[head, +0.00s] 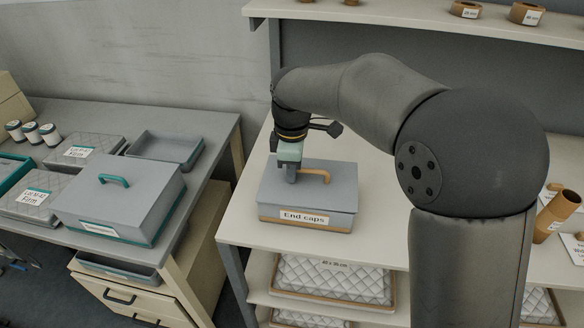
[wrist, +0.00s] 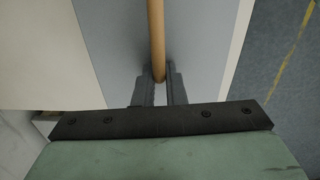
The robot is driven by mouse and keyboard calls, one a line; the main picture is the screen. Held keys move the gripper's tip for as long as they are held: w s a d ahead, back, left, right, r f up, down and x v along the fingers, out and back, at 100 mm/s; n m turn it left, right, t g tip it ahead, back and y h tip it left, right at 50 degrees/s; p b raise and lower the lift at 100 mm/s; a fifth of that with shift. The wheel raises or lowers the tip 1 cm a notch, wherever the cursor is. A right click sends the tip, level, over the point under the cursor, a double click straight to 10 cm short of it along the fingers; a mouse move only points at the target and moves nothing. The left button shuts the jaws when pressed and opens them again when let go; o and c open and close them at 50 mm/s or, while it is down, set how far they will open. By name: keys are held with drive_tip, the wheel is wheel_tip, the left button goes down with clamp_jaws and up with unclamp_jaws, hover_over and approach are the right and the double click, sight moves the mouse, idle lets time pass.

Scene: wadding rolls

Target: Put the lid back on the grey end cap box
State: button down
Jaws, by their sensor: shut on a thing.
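The grey end cap box (head: 345,220), with an "End caps" label and a tan lower edge, stands on the pale bench. Its grey lid (head: 325,197) lies on top, level and lined up with the box as far as I can see. The lid has a tan bar handle (head: 318,174). My gripper (head: 291,178) points down at the handle's left part and is shut on it. In the wrist view the handle (wrist: 156,40) runs between my two fingers, above the grey lid top (wrist: 195,40). Whether a thin gap lies under the lid, I cannot tell.
A side table at left holds a grey box with a teal handle (head: 115,195), an open grey tray (head: 165,148), quilted packs and white rolls. A shelf (head: 420,23) with brown rings hangs above the bench. Quilted packs (head: 335,280) lie below the bench top.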

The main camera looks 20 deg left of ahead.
drive_tip(key=shift+f, duration=0.15)
drive_tip(key=c, duration=0.9)
unclamp_jaws()
drive_tip(key=shift+r+p, duration=2.8)
drive_tip(key=shift+r, duration=0.75)
clamp_jaws()
drive_tip(key=shift+f, duration=0.2)
